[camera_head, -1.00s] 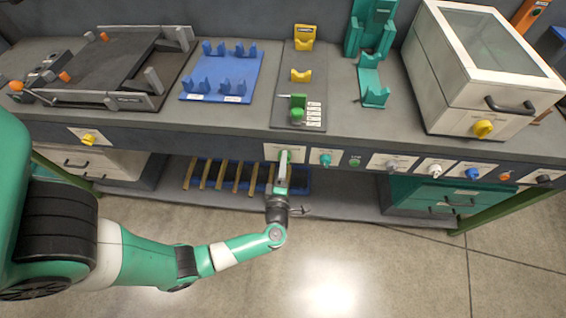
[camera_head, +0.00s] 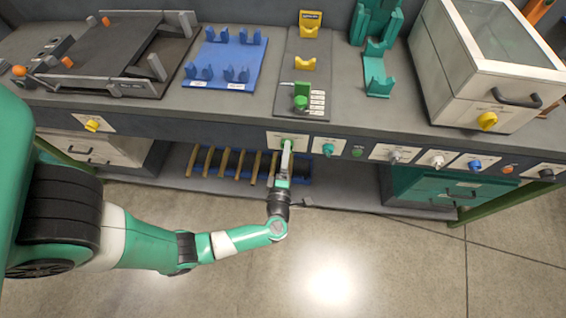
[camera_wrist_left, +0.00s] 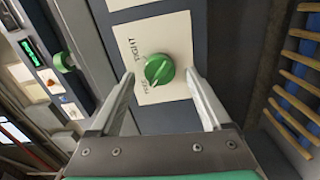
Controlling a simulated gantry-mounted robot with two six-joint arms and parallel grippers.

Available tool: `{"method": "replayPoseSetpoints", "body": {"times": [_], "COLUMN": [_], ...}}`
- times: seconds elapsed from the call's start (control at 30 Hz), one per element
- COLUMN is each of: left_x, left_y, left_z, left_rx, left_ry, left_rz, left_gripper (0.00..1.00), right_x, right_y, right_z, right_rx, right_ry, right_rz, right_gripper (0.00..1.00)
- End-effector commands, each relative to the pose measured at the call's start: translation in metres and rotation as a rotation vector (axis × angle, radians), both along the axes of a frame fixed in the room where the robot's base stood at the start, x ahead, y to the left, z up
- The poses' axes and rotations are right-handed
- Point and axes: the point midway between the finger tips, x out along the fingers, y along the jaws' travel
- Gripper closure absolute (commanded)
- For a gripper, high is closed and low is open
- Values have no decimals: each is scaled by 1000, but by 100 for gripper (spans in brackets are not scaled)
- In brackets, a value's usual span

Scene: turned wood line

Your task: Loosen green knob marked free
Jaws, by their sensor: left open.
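The green knob (camera_wrist_left: 159,70) sits on a white plate (camera_wrist_left: 178,30) marked FREE and TIGHT in the left wrist view. In the head view the knob (camera_head: 287,141) is on the bench's front panel, partly covered by my gripper. I cannot clearly tell which marking the knob points to. My left gripper (camera_wrist_left: 159,76) is open, with one finger on each side of the knob and its tips close to the plate. A gap shows between the fingers and the knob. The left gripper also shows in the head view (camera_head: 287,153). My right gripper is out of view.
Right along the panel are a teal knob (camera_head: 328,149), a green button (camera_head: 357,152), a white knob (camera_head: 437,161) and a blue knob (camera_head: 474,166). Another green knob (camera_head: 300,102) is on a bench fixture above. A slatted rack (camera_head: 214,163) stands below on the shelf.

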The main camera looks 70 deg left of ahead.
Motion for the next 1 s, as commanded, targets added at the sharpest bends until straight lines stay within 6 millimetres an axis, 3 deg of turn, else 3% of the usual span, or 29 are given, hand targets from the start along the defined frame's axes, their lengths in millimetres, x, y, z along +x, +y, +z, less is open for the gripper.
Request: {"method": "replayPoseSetpoints", "body": {"times": [0.2, 0.43, 1.0], "left_x": [-22, -41, -47], "left_y": [-47, -83, -90], "left_z": [3, 1, 1], "left_rx": [2, -1, 1], "left_ry": [1, 0, 0], "left_rz": [-11, -6, 0], "left_gripper": [19, 19, 19], "right_x": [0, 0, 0], "right_y": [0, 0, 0], "right_z": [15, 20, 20], "right_rx": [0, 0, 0], "right_ry": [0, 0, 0], "right_rz": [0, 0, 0], "right_gripper": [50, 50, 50]}}
